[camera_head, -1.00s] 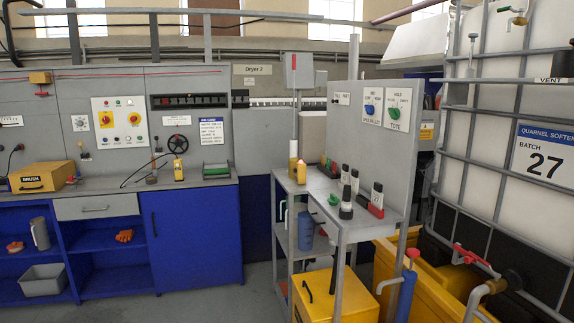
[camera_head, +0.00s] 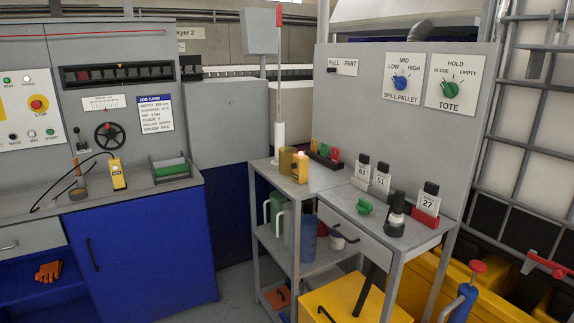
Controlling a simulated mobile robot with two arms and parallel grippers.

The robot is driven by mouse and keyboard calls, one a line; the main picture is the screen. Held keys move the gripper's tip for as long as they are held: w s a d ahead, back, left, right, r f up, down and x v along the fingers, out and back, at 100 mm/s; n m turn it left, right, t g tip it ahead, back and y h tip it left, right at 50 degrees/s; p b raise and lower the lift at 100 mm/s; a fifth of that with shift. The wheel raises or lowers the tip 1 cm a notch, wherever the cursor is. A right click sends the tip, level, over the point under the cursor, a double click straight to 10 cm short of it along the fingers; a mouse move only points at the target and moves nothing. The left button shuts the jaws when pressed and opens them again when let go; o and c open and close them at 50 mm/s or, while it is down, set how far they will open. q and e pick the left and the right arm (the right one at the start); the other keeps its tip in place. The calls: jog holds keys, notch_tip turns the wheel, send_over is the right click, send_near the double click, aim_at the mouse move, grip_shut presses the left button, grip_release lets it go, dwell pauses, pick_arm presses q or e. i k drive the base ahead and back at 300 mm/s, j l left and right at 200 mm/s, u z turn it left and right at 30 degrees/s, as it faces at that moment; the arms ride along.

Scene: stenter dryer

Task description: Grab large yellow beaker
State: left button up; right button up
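A yellow, olive-tinted beaker (camera_head: 286,160) stands upright on the back left corner of the grey workstation top (camera_head: 318,187). A smaller orange-yellow bottle (camera_head: 301,168) with a pale top stands just right of it and overlaps its edge in the view. A tall white post with a red tip (camera_head: 279,75) rises just behind the beaker. Neither of my grippers is in view, and nothing is seen touching the beaker.
Labelled bottles 63 (camera_head: 360,172), 51 (camera_head: 381,180) and 27 (camera_head: 428,205), a dark bottle (camera_head: 396,215) and a green item (camera_head: 364,206) stand right of the beaker. Jugs and a blue container (camera_head: 308,238) fill the shelf below. A yellow box (camera_head: 340,300) sits underneath. Blue cabinet (camera_head: 140,245) is left.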

aim_at(288, 161)
jog(key=z, duration=0.4)
jog(key=i+j+z, duration=0.5)
jog(key=j, duration=0.2)
jog(key=j+z, duration=0.3)
jog(key=i+j, duration=0.05)
jog(key=j, duration=0.05)
